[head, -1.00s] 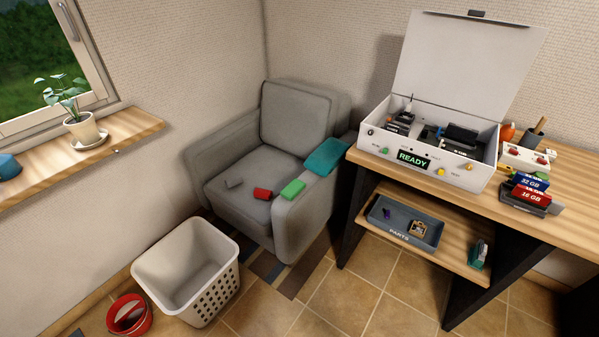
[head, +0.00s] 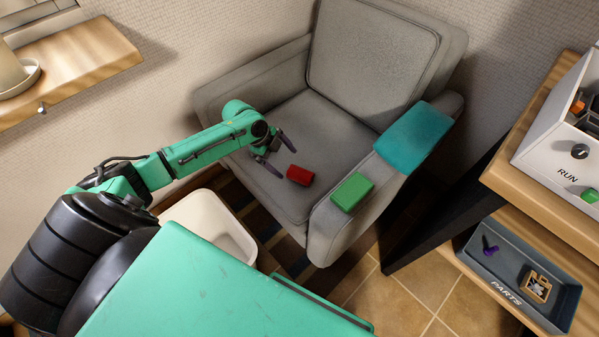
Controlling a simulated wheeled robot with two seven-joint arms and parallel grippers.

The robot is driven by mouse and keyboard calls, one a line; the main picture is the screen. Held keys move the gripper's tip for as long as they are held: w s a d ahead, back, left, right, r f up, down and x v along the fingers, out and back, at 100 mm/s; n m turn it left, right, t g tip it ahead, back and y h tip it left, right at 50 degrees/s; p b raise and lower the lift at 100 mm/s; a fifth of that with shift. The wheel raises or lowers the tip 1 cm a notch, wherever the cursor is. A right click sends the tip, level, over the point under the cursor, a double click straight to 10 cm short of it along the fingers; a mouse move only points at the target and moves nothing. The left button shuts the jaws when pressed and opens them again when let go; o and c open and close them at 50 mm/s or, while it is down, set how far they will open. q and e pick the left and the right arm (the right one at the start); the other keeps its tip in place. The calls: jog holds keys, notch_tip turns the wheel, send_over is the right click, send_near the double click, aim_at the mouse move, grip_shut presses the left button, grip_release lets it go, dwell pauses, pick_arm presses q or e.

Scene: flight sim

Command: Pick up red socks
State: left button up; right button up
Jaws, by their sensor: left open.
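The red socks (head: 300,175) look like a small rolled red bundle. They lie on the seat of the grey armchair (head: 330,125), near its front right part. My left gripper (head: 279,156) is over the seat, just left of and behind the red socks. Its dark fingers are spread apart, with nothing seen between them. One fingertip lies close to the socks; I cannot tell if it touches. The grey bundle on the seat is not visible now, perhaps hidden by my left arm. My right gripper is not in view.
A green bundle (head: 352,192) and a teal cloth (head: 413,137) lie on the chair's right arm. A white basket (head: 212,222) stands left of the chair, partly behind my arm. A wooden desk (head: 545,150) with a grey parts tray (head: 520,275) on its shelf is at the right.

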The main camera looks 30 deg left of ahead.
aim_at(297, 172)
pick_arm(q)
jog(key=b+x, duration=0.2)
jog(key=x, duration=0.8)
jog(key=shift+w+a, duration=0.15)
jog(key=shift+a, duration=0.05)
jog(key=shift+w+d+f, duration=0.1)
jog(key=shift+f, duration=0.25)
jog(key=shift+r, duration=0.1)
jog(key=c, duration=1.1)
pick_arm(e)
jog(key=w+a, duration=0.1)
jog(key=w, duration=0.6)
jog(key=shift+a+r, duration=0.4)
